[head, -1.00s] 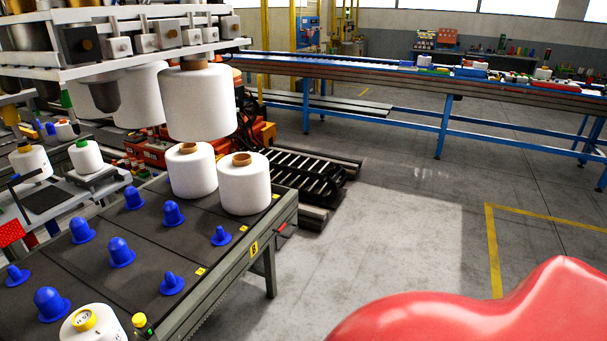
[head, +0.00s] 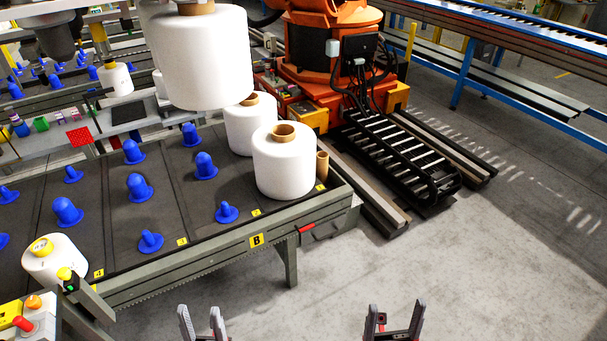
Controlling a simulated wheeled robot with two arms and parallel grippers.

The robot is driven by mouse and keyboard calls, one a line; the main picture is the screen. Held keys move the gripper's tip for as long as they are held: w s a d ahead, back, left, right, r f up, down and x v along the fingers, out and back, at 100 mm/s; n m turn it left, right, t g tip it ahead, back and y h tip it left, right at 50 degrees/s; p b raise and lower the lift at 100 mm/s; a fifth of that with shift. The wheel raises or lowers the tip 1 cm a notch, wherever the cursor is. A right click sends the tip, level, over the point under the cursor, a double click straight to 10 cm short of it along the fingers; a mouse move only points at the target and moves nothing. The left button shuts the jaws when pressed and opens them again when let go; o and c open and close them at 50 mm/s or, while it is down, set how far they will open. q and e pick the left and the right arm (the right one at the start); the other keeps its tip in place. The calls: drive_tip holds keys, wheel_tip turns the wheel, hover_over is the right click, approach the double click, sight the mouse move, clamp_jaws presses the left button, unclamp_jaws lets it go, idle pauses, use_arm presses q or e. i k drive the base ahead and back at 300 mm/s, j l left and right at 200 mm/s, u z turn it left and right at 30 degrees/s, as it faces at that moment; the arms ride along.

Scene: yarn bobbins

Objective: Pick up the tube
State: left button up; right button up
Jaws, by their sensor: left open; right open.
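A small brown cardboard tube (head: 322,165) stands upright at the right corner of the dark table (head: 205,215), just right of a white yarn bobbin (head: 284,170). The bobbin may hide part of its left side. My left gripper (head: 200,320) is at the bottom edge of the head view, open and empty. My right gripper (head: 395,318) is further right at the bottom edge, also open and empty. Both are well apart from the tube, on the near side of the table.
Another white bobbin (head: 248,125) stands behind the first, and a large one (head: 200,60) hangs above. Several blue pegs (head: 138,187) stand on the table. An orange machine (head: 330,60) and a black slatted rack (head: 400,155) lie beyond. The floor (head: 470,260) at right is clear.

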sight(322, 169)
drive_tip(key=i+l, duration=0.1)
drive_tip(key=l, duration=0.3)
drive_tip(key=i+l+u, duration=0.1)
drive_tip(key=i, duration=0.45)
drive_tip(key=i+l, duration=0.4)
drive_tip(key=i, duration=0.2)
drive_tip(key=i+l+u, duration=0.15)
drive_tip(key=i, duration=0.4)
drive_tip(key=i+l+u, duration=0.1)
drive_tip(key=i+l, duration=0.35)
drive_tip(key=i, duration=0.1)
